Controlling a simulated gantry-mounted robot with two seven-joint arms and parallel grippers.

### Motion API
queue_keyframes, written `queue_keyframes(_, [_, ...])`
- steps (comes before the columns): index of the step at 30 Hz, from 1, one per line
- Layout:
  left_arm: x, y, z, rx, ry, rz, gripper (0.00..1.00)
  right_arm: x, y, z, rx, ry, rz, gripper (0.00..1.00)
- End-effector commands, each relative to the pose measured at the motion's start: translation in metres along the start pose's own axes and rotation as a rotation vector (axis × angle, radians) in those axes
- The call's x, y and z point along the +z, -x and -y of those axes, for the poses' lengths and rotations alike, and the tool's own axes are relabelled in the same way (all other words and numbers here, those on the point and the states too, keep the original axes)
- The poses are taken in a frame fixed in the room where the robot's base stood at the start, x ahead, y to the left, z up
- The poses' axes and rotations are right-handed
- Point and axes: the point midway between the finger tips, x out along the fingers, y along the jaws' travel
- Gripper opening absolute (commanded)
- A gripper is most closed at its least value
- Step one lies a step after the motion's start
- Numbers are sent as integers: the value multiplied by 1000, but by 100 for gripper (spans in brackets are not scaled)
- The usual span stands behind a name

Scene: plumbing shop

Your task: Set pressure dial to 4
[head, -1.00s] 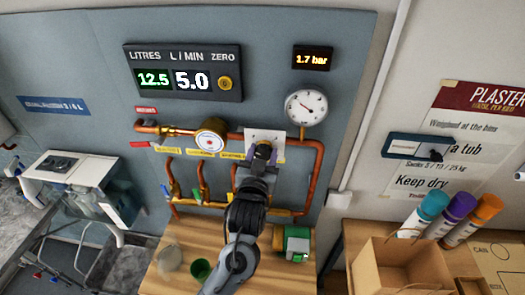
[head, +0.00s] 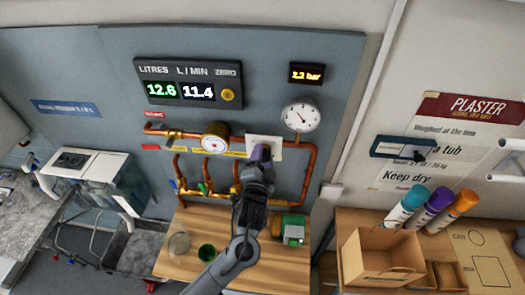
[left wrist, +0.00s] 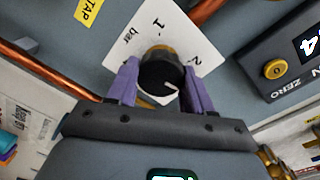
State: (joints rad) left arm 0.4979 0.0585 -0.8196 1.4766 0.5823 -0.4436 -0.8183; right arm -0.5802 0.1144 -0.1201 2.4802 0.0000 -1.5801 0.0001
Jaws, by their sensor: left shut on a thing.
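The pressure dial is a black knob (left wrist: 160,74) with a white pointer mark, on a white plate (left wrist: 172,30) whose visible marks include "1", "2" and "bar". In the left wrist view the two purple fingers of my left gripper (left wrist: 160,85) are shut on the knob's sides. In the head view my left gripper (head: 262,156) covers the knob, and part of the white plate (head: 258,141) shows above it. The lit pressure readout (head: 307,74) shows 2.2 bar. The round white gauge (head: 301,116) hangs below it. My right gripper does not show.
Copper pipes (head: 308,168) with valves run around the plate. The litres and flow panel (head: 188,82) reads 12.6 and 11.4. An open box (head: 382,257) is at right.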

Motion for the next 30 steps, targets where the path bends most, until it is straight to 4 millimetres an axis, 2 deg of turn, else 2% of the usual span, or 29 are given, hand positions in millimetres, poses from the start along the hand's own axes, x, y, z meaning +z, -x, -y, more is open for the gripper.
queue_keyframes(1, [-1,0,4,1,-47,5,20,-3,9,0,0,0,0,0])
queue_keyframes(15, [-1,0,1,1,-494,24,20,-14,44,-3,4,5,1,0])
queue_keyframes(30, [1,-1,-3,0,-969,47,20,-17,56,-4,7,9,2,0])
